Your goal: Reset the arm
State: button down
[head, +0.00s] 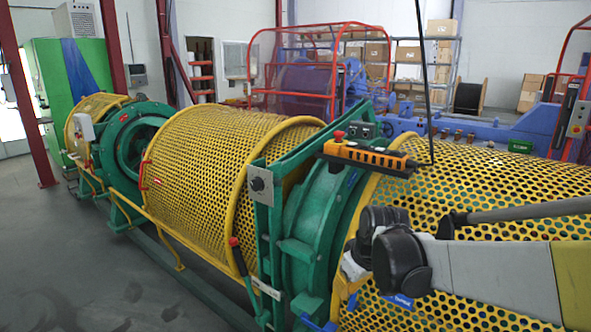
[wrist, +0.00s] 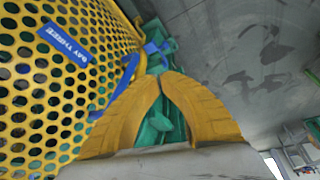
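My gripper (wrist: 161,78) shows in the wrist view as two yellow ribbed fingers. Their tips meet or nearly meet, with a narrow wedge of green machine showing between them lower down. Nothing is seen held. In the head view my arm (head: 490,272) reaches in from the right, in front of the yellow perforated guard (head: 470,185). My gripper cannot be made out clearly there. In the wrist view the guard (wrist: 50,85) with a blue label fills the left side, close beside the fingers.
A green frame (head: 305,240) stands left of my arm. A second yellow guard (head: 205,165) lies further left. Open grey floor shows at the lower left of the head view and at the right of the wrist view.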

jog(key=s+d+r+m+t, duration=0.1)
jog(key=s+d+r+m, duration=0.1)
jog(key=s, duration=0.9)
jog(key=s+d+r+m+t+h, duration=0.1)
jog(key=s+d+m, duration=0.3)
jog(key=s, duration=0.7)
jog(key=shift+d+r+t+h, duration=0.3)
jog(key=shift+d+r+t, duration=0.1)
jog(key=shift+r+t, duration=0.4)
jog(key=shift+r, duration=0.1)
